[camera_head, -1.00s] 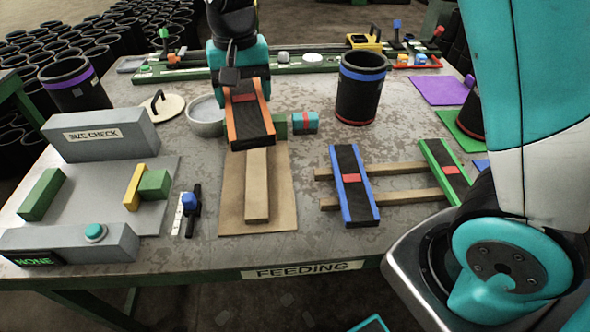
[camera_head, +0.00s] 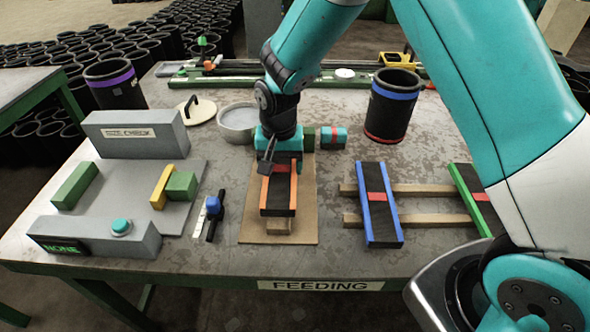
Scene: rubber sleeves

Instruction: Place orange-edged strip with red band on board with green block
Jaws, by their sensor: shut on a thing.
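The orange-edged strip (camera_head: 278,205) is black with a red band across it. My gripper (camera_head: 279,158) is shut on its far end, and the gripper body hides that end. The strip is over the tan board (camera_head: 308,218), lined up with the pale wooden bar (camera_head: 279,227), whose near end shows below it. I cannot tell whether the strip touches the bar.
A blue-edged strip (camera_head: 380,222) and a green-edged strip (camera_head: 467,192) lie across two wooden rails (camera_head: 424,220) on the right. The grey size-check station (camera_head: 132,134) is left. A black bin (camera_head: 392,108) stands behind.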

